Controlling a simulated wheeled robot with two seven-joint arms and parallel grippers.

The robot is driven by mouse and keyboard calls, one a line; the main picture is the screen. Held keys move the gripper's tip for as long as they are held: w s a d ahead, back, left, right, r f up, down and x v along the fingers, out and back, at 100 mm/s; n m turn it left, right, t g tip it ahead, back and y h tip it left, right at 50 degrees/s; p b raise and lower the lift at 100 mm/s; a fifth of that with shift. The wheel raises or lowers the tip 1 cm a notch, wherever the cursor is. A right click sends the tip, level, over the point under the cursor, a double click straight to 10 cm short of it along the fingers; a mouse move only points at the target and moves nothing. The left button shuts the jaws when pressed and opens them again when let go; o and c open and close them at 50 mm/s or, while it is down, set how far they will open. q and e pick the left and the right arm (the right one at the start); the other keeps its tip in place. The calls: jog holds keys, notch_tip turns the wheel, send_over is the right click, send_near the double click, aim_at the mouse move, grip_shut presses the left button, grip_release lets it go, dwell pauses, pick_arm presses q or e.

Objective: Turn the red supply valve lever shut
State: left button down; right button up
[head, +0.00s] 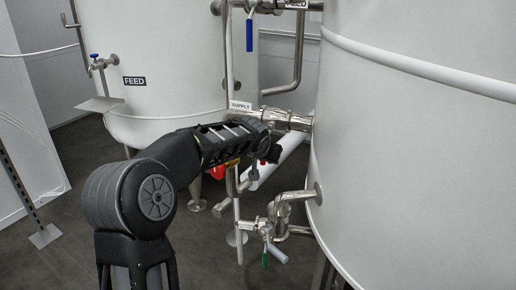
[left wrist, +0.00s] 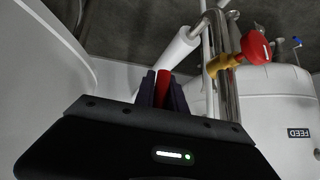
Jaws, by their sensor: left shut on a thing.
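The red supply valve lever (left wrist: 163,87) shows as a red bar between the two dark fingers of my left gripper (left wrist: 162,90) in the left wrist view. The fingers are shut on it. In the head view my left gripper (head: 268,151) is below the white SUPPLY label (head: 240,105), by the steel pipe fitting (head: 286,120) on the right tank. Only a small red bit shows by the fingertips there; my gripper and forearm hide most of the lever and its valve body. My right gripper is not in view.
A brass fitting with a red round knob (left wrist: 256,47) is close to my left gripper. The large white tank (head: 420,150) stands at right, the FEED tank (head: 165,60) behind. Below are a green-handled valve (head: 265,259) and bent steel piping. A blue-handled valve (head: 249,35) hangs above.

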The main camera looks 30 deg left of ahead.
pick_arm(q)
jog(key=shift+w+d+f+n+h+p, duration=0.15)
jog(key=shift+d+n+h+p, duration=0.15)
jog(key=shift+d+h+p, duration=0.4)
jog(key=shift+d, duration=0.1)
jog(key=c, duration=1.4)
grip_release()
jog(key=p+v, duration=0.1)
jog(key=v, duration=0.7)
jog(key=shift+f, duration=0.1)
